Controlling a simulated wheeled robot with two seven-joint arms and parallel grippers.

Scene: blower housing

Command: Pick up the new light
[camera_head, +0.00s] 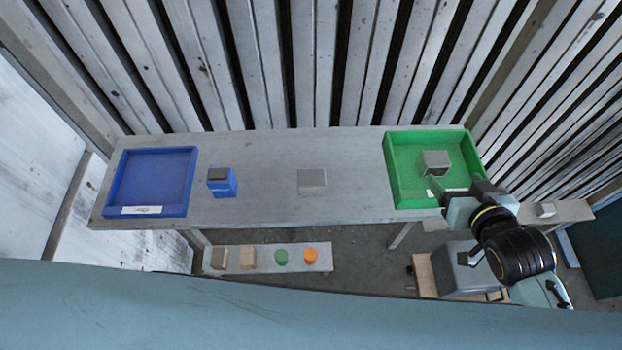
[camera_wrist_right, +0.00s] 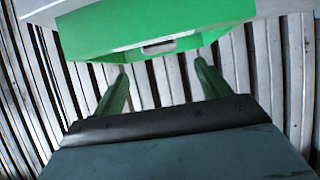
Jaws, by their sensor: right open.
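A small grey box-shaped unit (camera_head: 435,158), possibly the new light, sits inside the green tray (camera_head: 401,180) at the right end of the table. My right gripper (camera_head: 438,188) is at the tray's front right edge, just in front of the grey unit and apart from it as far as I can tell. My left gripper is not in view.
On the table (camera_head: 265,160) stand a blue tray (camera_head: 150,180), a blue box with a dark top (camera_head: 222,187) and a grey block (camera_head: 312,179). A low bench (camera_head: 265,268) holds small blocks and discs. A slatted wall (camera_head: 320,60) rises behind.

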